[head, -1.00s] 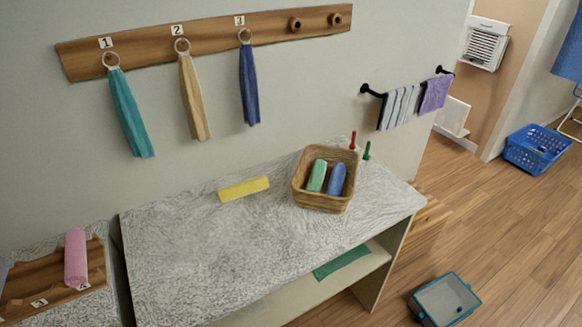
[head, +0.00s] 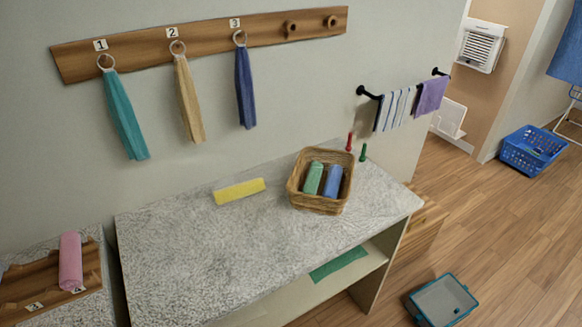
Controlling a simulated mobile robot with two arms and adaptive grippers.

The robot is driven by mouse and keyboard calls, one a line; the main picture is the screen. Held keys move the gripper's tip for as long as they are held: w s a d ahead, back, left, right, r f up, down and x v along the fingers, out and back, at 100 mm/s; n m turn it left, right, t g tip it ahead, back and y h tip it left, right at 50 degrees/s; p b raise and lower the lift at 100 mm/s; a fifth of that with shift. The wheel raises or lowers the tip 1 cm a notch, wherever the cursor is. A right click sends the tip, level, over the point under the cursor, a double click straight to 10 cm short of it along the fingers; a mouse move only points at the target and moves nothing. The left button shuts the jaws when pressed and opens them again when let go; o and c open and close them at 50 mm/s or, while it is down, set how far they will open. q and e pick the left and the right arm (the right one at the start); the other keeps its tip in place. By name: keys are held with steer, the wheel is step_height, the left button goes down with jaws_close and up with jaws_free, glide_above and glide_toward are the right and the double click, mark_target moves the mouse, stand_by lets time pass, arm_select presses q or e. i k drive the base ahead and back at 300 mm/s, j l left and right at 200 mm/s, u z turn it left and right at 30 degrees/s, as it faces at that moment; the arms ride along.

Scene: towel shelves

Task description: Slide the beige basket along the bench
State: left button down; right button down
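The beige basket (head: 319,203) is woven and stands upright on the right half of the grey speckled bench (head: 210,265), near its back. A rolled green towel (head: 313,179) and a rolled blue towel (head: 333,181) lie in the basket side by side. Neither of my grippers shows in the head view.
A yellow rolled towel (head: 239,191) lies on the bench left of the basket. A red peg (head: 349,142) and a green peg (head: 363,152) stand behind it to the right. The front and left of the bench top are clear.

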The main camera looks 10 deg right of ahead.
mark_target(297, 199)
steer(key=i+l+z, duration=0.15)
steer(key=l, duration=0.2)
steer(key=i+l+z, duration=0.1)
steer(key=l, duration=0.25)
steer(key=i+l+z, duration=0.15)
steer(key=l, duration=0.2)
steer(key=i+l+z, duration=0.1)
steer(key=l, duration=0.25)
steer(key=i, duration=0.05)
